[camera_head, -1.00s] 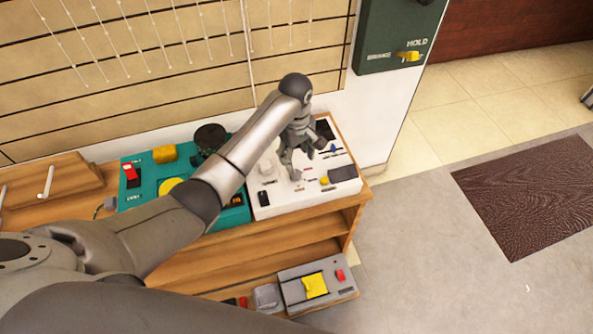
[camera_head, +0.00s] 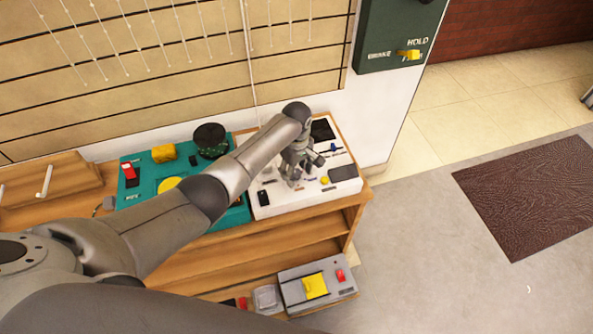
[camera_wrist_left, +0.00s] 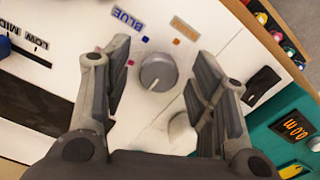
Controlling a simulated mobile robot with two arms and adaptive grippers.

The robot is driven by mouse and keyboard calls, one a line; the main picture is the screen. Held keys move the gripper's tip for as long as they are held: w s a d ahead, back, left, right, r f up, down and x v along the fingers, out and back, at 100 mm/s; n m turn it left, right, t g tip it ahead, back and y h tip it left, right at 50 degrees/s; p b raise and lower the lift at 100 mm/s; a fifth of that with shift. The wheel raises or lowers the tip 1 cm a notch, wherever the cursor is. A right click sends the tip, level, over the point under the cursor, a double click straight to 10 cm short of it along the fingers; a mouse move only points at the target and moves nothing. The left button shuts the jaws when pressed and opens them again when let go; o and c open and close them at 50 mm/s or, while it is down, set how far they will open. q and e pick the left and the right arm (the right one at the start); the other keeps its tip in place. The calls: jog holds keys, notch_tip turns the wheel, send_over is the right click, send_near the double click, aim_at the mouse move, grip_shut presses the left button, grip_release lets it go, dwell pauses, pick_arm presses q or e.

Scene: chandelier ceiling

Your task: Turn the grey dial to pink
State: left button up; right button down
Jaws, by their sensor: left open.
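The grey dial (camera_wrist_left: 158,72) is a round knob with a pale pointer line toward its lower edge in the left wrist view. It sits on the white panel (camera_wrist_left: 225,40), which also shows in the head view (camera_head: 318,198). A BLUE label (camera_wrist_left: 126,19), an orange label (camera_wrist_left: 185,28) and small coloured squares lie around the dial. No pink label is readable. My left gripper (camera_wrist_left: 161,62) is open, its fingers on either side of the dial with gaps showing. In the head view, my left gripper (camera_head: 293,182) covers the dial's area. My right gripper is not in view.
A slider labelled LOW and MID (camera_wrist_left: 30,52) and a black switch (camera_wrist_left: 262,84) are nearby. A teal panel (camera_head: 130,196) adjoins on the left. A grey box with a yellow part (camera_head: 315,286) stands below.

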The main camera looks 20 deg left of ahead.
pick_arm(q)
jog(key=c, duration=1)
